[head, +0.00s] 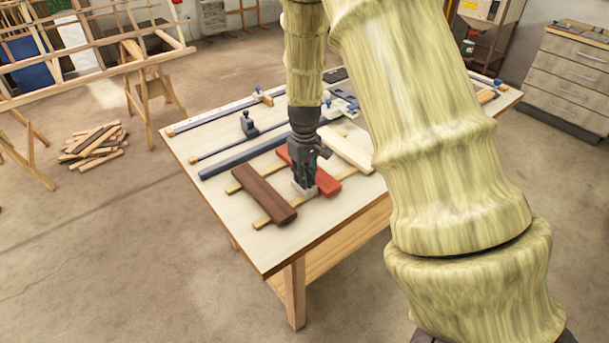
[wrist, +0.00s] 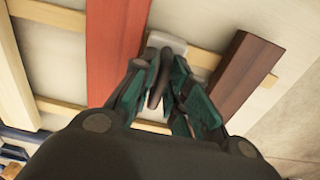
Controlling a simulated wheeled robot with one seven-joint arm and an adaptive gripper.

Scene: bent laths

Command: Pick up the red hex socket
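I make out no red hex socket in either view. The only red thing near my gripper is a long flat red board (head: 325,182), which also shows in the wrist view (wrist: 115,50). My gripper (head: 304,180) points down at the worktable, just beside the red board. Whether the fingers touch or grip anything is not clear.
A dark brown board (head: 264,192) lies left of my gripper, across thin pale laths (head: 245,182). A cream board (head: 345,150), a blue-grey bar (head: 240,160) and clamps (head: 248,124) share the table (head: 300,230). The table's near corner is clear.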

